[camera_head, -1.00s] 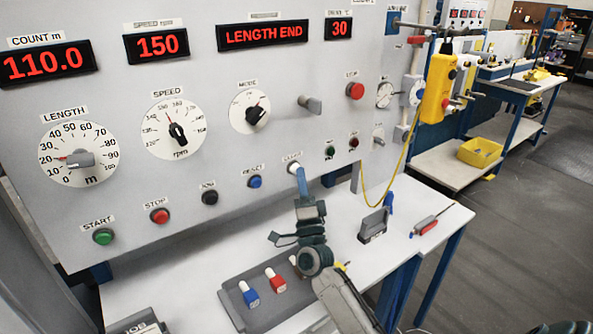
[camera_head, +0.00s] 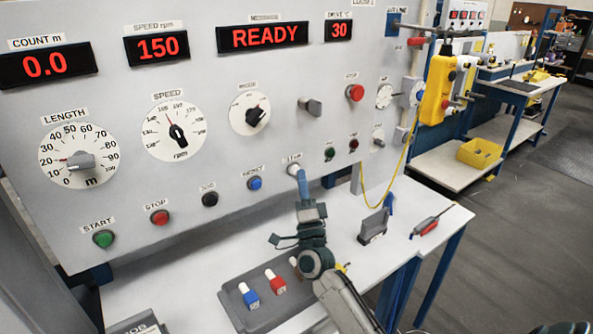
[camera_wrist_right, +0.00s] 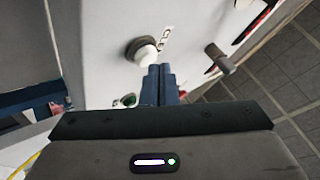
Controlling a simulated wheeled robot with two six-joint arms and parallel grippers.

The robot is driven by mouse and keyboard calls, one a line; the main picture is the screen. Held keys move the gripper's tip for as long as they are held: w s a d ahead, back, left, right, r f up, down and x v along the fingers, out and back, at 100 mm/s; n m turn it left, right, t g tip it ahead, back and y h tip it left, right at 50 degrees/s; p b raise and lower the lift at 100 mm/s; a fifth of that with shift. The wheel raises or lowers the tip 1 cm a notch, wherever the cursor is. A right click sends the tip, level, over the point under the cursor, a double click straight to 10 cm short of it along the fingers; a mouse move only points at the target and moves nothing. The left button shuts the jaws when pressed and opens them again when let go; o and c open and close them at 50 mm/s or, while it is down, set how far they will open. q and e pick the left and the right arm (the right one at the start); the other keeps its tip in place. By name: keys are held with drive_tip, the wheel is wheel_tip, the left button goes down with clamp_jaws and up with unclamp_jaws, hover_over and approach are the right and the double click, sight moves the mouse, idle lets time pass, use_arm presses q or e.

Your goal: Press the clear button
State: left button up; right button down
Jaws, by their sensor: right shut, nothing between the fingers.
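The clear button (camera_wrist_right: 143,52) is a pale, round button on the panel, at the right end of the lower button row; in the head view it shows at the tip of my gripper (camera_head: 293,169). Its label above is partly readable. My right gripper (camera_head: 300,175) is shut and empty, its blue fingertips at the button's face, touching it or very close; I cannot tell which. The fingers also show in the right wrist view (camera_wrist_right: 159,70). The count display (camera_head: 45,65) reads 0.0 and the message display (camera_head: 263,36) reads READY. My left gripper is not in view.
The blue reset button (camera_head: 255,183) is just left of the clear button. Black, red stop (camera_head: 159,217) and green start (camera_head: 103,238) buttons follow leftward. Below, a grey tray (camera_head: 262,313) with small bottles, a dark holder (camera_head: 373,227) and a red tool (camera_head: 427,226) are on the white table.

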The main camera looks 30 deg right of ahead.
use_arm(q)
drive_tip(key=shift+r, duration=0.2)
use_arm(e)
drive_tip(key=shift+s+y, duration=0.3)
drive_tip(key=shift+s, duration=0.15)
use_arm(q)
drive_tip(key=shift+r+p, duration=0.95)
drive_tip(key=shift+p, duration=0.1)
use_arm(e)
drive_tip(key=s, duration=0.5)
drive_tip(key=shift+d, duration=0.25)
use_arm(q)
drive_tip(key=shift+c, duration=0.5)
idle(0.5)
